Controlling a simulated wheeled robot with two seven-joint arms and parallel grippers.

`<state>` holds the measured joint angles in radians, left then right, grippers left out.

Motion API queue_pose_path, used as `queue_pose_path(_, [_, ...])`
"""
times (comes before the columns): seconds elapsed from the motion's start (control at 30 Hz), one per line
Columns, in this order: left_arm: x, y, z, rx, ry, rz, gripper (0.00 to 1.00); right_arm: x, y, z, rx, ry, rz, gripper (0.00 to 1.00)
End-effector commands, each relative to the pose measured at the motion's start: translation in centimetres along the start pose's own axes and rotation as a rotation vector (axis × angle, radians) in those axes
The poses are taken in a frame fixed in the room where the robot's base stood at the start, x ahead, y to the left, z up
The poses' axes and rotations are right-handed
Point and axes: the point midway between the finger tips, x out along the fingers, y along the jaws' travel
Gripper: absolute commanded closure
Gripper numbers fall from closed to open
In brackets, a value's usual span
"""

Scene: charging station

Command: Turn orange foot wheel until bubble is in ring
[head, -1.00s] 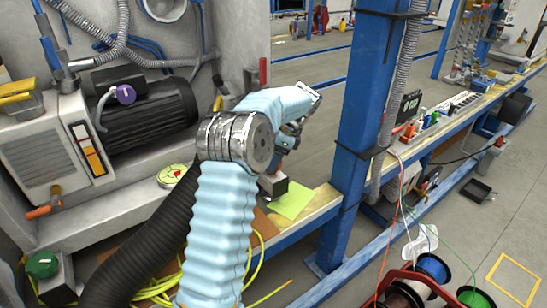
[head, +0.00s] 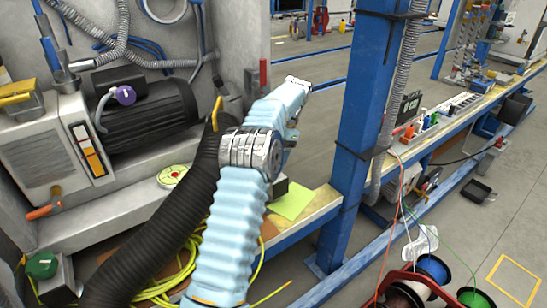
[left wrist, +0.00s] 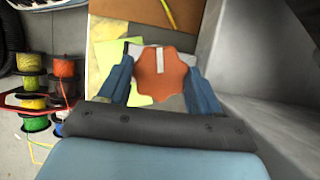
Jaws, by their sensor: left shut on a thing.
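The orange foot wheel (left wrist: 162,84), a lobed knob with a white mark on its upper edge, is in the middle of the left wrist view. My left gripper (left wrist: 159,69) has its two blue fingers on either side of it and is shut on it. In the head view my own left arm hides the wheel and the fingers. My right gripper is not in view.
A blue post (head: 365,110) stands just right of my arm. A yellow-green sheet (head: 293,201) lies on the bench by it. A grey machine with a black motor (head: 150,115) is at left. Cable spools (head: 432,268) stand on the floor at lower right.

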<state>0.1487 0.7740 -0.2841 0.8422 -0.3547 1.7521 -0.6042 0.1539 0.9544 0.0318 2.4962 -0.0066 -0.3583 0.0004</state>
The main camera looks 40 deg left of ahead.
Motion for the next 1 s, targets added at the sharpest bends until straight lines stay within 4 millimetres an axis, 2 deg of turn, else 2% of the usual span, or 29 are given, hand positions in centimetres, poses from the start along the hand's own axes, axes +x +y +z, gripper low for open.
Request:
queue_pose_path(0.57, [-0.07,-0.06,0.00,-0.034,0.002,0.012,0.67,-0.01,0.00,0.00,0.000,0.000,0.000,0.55])
queue_pose_path(0.6, [-0.07,-0.06,0.00,-0.033,0.002,0.012,0.35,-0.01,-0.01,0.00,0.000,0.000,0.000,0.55])
queue_pose_path(0.73, [-0.06,-0.06,0.00,-0.033,0.002,0.012,0.15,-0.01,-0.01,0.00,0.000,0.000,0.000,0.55])
queue_pose_path(0.77, [-0.05,-0.05,0.00,-0.033,0.002,0.012,0.12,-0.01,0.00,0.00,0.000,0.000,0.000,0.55])
queue_pose_path(1.0, [-0.03,-0.03,0.00,-0.032,0.001,0.013,0.12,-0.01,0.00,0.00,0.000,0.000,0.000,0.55])
